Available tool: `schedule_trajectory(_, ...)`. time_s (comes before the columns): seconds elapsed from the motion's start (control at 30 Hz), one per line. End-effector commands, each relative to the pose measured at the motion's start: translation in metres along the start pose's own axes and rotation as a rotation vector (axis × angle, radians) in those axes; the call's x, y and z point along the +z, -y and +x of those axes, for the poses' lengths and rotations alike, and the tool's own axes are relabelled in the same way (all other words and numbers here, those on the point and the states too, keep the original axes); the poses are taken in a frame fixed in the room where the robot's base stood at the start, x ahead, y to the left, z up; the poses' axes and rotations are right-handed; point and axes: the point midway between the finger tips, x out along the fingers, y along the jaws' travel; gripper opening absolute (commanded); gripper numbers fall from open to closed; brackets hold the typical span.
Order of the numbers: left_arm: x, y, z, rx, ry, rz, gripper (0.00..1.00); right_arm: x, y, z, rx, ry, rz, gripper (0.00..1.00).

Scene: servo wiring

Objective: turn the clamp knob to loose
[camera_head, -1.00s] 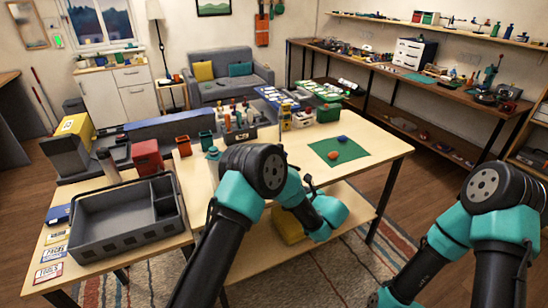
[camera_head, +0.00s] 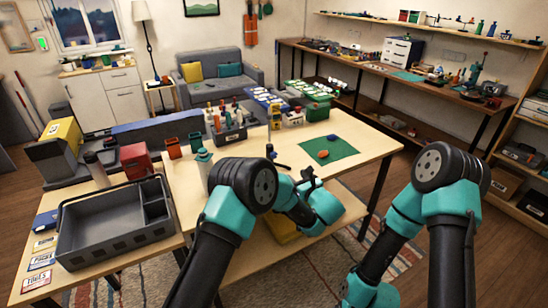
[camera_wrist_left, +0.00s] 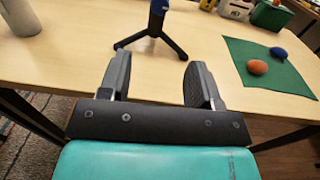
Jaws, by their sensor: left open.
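A small black three-legged stand (camera_head: 271,152) with a blue part on top stands on the wooden table. It also shows in the left wrist view (camera_wrist_left: 152,38), with its top cut off by the upper edge. I cannot make out a clamp knob for certain; this stand may carry it. My left gripper (camera_head: 306,178) is just to the right of and nearer than the stand. In the left wrist view its two black fingers (camera_wrist_left: 158,72) are apart with nothing between them, and the stand lies beyond them. My right gripper is out of view; only its arm shows at the right.
A green mat (camera_head: 345,147) with an orange and a blue lump lies right of the stand. A grey tray (camera_head: 85,247), a tool caddy (camera_head: 229,134) and a pale bottle (camera_head: 204,172) stand to the left. Bare tabletop surrounds the stand.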

Motion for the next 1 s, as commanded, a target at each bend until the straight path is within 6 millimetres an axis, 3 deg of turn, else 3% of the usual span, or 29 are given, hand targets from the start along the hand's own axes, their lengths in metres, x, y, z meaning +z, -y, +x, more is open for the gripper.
schedule_trajectory(0.8, -0.001, -0.001, 0.134, 0.003, 0.0, -0.001, 0.58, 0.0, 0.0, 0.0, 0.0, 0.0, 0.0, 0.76)
schedule_trajectory(1.0, -0.001, -0.001, 0.156, 0.001, 0.0, 0.0, 0.58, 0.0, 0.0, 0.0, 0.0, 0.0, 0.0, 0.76)
